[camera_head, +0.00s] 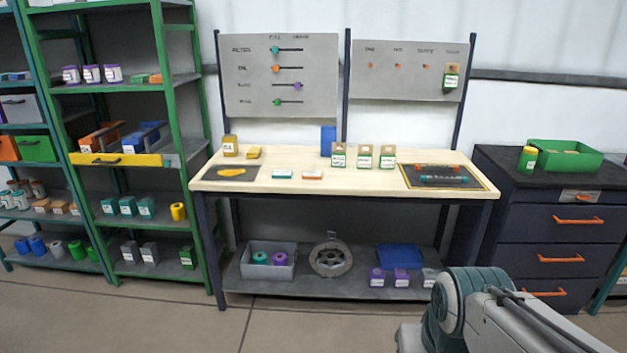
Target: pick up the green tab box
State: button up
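Several tan and green boxes with white labels are in view. Three stand upright in a row on the workbench top: a left one (339,155), a middle one (364,156) and a right one (387,157). Another green box (451,78) hangs at the right end of the right pegboard (400,88), under the last label. The labels are too small to read, so I cannot tell which one is the green tab box. My arm shows at the bottom right, in front of the bench and well apart from the boxes. Its gripper is not in view.
The pale workbench (300,185) also holds a blue upright block (328,141), yellow items and a dark mat (480,183). A shelf rack stands left. A dark drawer cabinet (560,215) with a green bin (565,146) stands right. The floor in front is clear.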

aim_at(364, 158)
jog(key=u, duration=0.85)
jog(key=i, duration=1.8)
jog(key=z, duration=0.85)
